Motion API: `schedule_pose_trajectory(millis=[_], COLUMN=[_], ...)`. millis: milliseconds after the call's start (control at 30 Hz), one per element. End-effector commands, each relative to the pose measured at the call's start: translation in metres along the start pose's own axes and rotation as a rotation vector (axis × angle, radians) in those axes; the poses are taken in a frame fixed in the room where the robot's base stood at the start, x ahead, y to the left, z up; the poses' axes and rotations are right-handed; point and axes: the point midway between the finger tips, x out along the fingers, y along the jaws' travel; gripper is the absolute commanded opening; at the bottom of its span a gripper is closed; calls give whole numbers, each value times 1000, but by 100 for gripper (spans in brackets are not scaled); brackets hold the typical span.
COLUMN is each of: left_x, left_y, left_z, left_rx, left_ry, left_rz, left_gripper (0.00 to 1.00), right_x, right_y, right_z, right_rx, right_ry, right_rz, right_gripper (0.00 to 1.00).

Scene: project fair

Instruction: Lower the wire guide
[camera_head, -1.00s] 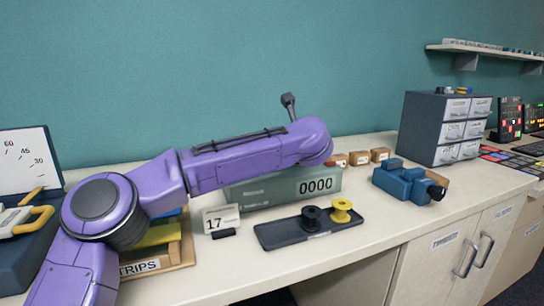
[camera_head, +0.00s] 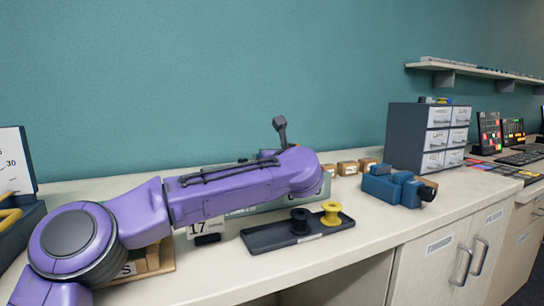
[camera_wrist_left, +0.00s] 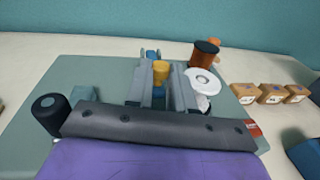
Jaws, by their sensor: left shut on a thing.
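The winder (camera_head: 327,187) is a grey-green machine on the bench, mostly hidden behind my left arm in the head view. In the left wrist view its flat grey-green base (camera_wrist_left: 60,95) spreads under my left gripper (camera_wrist_left: 160,88). The gripper is shut on a blue piece with a yellow-orange round top (camera_wrist_left: 160,72), which looks like the wire guide. An orange-brown spool (camera_wrist_left: 204,54) and a white disc (camera_wrist_left: 201,82) are just right of the fingers. A black knob (camera_wrist_left: 48,108) is at the left. In the head view my left gripper is hidden behind the arm.
A dark tray (camera_head: 270,238) with a black spool (camera_head: 300,220) and a yellow spool (camera_head: 331,212) lies in front of the winder. A card marked 17 (camera_head: 197,229) is left of it. A blue device (camera_head: 393,187), small cardboard boxes (camera_head: 347,168) and a drawer cabinet (camera_head: 408,135) stand to the right.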

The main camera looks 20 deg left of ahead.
Motion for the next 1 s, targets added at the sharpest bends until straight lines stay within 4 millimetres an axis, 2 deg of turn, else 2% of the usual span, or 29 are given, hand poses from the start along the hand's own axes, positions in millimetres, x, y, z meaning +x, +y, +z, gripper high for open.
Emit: schedule_pose_trajectory(millis=[33,100,133,200,1000], left_x=[0,0,0,0,-1], left_y=[-2,-2,-2,-2,-2], left_z=[-9,-10,-10,-9,-3], left_rx=[5,6,6,5,3], left_ry=[18,18,18,17,6], left_rz=[0,0,0,0,-3], left_gripper=[0,0,32,48,48], right_x=[1,1,1,1,0], right_y=[0,0,0,0,0], right_z=[0,0,0,0,0], right_rx=[0,0,0,0,0], right_ry=[0,0,0,0,0], right_rz=[0,0,0,0,0], right_gripper=[43,43,43,43,43])
